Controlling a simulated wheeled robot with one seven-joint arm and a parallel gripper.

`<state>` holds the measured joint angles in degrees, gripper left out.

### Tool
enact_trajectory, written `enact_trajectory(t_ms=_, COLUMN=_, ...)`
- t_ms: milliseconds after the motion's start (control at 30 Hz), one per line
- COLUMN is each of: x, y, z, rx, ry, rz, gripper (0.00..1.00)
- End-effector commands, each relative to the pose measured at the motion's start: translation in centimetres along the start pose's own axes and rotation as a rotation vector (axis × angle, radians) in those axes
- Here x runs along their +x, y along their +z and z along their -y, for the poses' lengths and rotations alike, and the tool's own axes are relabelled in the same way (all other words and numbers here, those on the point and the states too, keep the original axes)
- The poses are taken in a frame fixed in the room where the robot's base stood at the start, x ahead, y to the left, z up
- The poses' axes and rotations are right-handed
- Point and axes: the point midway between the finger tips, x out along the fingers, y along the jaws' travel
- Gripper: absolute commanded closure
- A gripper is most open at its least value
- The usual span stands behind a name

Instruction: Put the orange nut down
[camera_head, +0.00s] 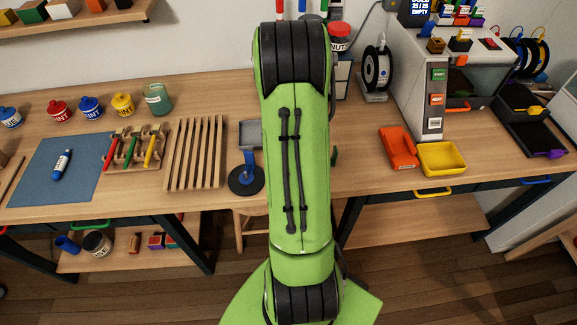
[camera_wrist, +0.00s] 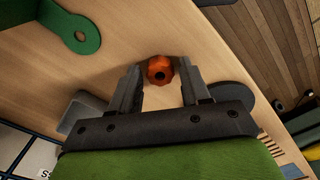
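The orange nut (camera_wrist: 159,72) shows in the wrist view, a faceted ring with a dark hole, over the pale wooden tabletop. In the head view my green arm covers this part of the table, so the nut and the gripper are hidden there.
A green flat piece with a hole (camera_wrist: 80,28) lies near the nut. A dark round base (camera_wrist: 234,95) is to its right, and a grey flat thing (camera_wrist: 80,112) to its left. The table edge (camera_wrist: 222,45) is beyond. Wooden slats (camera_head: 196,152) stand left of my arm.

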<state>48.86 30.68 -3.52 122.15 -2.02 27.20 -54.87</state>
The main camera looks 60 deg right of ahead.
Motion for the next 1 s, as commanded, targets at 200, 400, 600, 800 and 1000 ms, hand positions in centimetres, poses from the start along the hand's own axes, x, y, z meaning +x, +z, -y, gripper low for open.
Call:
enact_trajectory(t_ms=200, x=-0.1, y=0.0, z=0.0, rx=0.0, ry=0.0, rz=0.0, gripper=0.41)
enact_trajectory(t_ms=400, x=-0.7, y=0.0, z=0.0, rx=0.0, ry=0.0, rz=0.0, gripper=0.41)
enact_trajectory(t_ms=600, x=-5.7, y=-0.1, z=-0.1, rx=-0.001, ry=0.007, rz=-0.004, gripper=0.41)
enact_trajectory(t_ms=800, x=-10.6, y=-0.1, z=-0.1, rx=0.0, ry=0.004, rz=-0.003, gripper=0.41)
enact_trajectory(t_ms=1000, x=-12.5, y=0.0, z=0.0, rx=0.0, ry=0.0, rz=0.0, gripper=0.41)
